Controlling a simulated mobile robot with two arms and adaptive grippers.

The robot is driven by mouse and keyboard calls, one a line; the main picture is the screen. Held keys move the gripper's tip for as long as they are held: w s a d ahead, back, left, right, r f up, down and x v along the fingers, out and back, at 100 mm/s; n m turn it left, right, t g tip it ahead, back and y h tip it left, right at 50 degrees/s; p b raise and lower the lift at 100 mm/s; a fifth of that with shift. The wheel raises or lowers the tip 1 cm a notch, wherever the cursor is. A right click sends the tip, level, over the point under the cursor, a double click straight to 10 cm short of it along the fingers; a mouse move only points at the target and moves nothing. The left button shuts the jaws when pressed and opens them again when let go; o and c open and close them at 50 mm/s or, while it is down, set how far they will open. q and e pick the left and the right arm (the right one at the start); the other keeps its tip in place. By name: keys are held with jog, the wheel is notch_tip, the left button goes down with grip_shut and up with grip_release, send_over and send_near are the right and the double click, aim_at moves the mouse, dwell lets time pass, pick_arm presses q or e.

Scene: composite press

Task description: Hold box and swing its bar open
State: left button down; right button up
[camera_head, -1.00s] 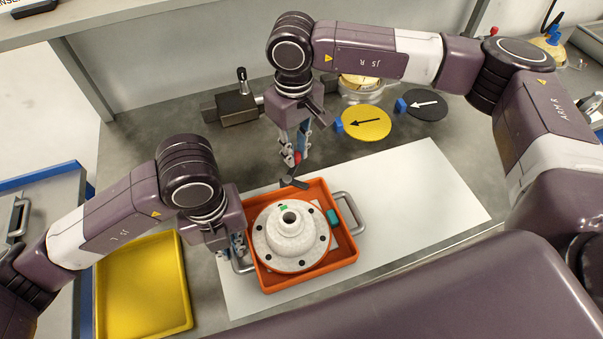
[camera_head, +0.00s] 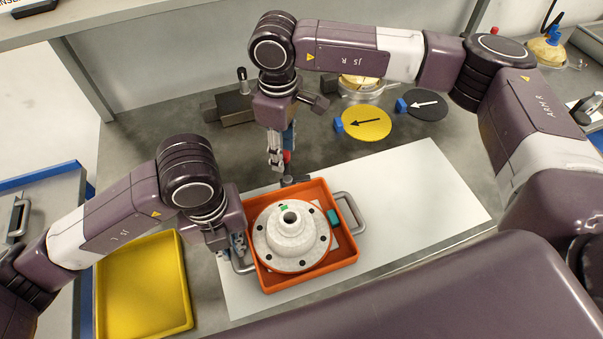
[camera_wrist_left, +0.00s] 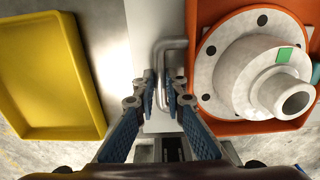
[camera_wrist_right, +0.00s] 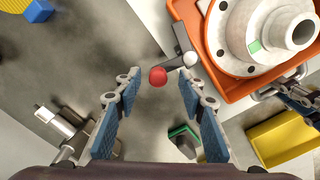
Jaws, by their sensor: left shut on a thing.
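The orange box (camera_head: 352,262) stands on the white board with a white flanged part (camera_head: 290,238) in it. My left gripper (camera_head: 238,248) is shut on the box's left grey handle (camera_head: 242,267); the left wrist view shows the handle (camera_wrist_left: 159,60) between its fingers. A dark bar (camera_head: 295,181) sits at the box's back edge, with a red knob (camera_head: 287,156). My right gripper (camera_head: 275,160) is at the knob, pointing down. In the right wrist view its fingers (camera_wrist_right: 158,80) are apart with the red knob (camera_wrist_right: 157,76) between them; touch cannot be told.
A yellow tray (camera_head: 145,285) lies left of the box. A yellow disc (camera_head: 366,122) and a black disc (camera_head: 424,104) with arrows lie behind. A dark metal block (camera_head: 232,108) stands at the back left. The white board (camera_head: 420,190) is clear to the right.

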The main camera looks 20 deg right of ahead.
notch_tip(320, 180, up, 12)
dwell(0.6)
dwell(0.4)
pick_arm(q)
jog(key=c, duration=1.9)
grip_release()
notch_tip(320, 180, up, 12)
